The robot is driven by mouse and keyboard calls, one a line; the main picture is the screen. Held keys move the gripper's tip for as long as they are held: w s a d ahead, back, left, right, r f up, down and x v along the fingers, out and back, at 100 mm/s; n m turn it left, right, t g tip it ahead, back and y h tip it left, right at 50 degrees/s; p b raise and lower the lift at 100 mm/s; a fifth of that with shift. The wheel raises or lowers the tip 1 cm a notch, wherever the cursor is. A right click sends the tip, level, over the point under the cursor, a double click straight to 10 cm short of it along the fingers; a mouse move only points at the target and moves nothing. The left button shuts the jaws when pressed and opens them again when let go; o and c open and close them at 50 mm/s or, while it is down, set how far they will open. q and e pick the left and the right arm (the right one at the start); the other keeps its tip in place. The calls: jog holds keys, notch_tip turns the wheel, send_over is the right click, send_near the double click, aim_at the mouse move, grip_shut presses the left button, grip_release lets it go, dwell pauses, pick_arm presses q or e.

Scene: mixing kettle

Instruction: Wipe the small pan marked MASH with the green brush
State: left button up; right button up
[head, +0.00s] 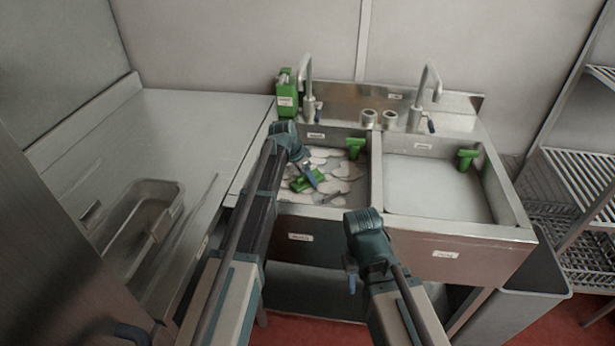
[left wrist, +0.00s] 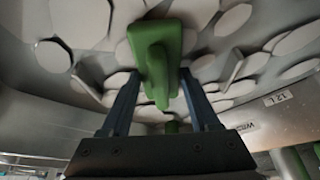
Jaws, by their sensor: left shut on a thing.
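The green brush (head: 301,184) is in the left sink basin, low among white foam patches. My left gripper (head: 311,176) reaches down into that basin and is shut on the brush. In the left wrist view the brush (left wrist: 160,48) stands between the two blue fingers (left wrist: 158,92). My right gripper (head: 351,280) hangs in front of the sinks, apart from the brush; its jaw opening is not clear. No mark reading MASH is legible. A metal pan (head: 176,190) sits on the left counter; I cannot tell whether it is the small pan.
The left sink (head: 372,185) holds foam; the right sink (head: 430,185) looks clear of foam. Green handled items (head: 355,146) (head: 468,157) are at each basin's back right. The counter (head: 190,125) is largely bare; a wire rack (head: 580,180) is right.

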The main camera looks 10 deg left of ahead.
pick_arm(q)
jog(key=shift+r, duration=0.1)
jog(key=shift+r+p, duration=1.4)
jog(key=shift+r, duration=0.05)
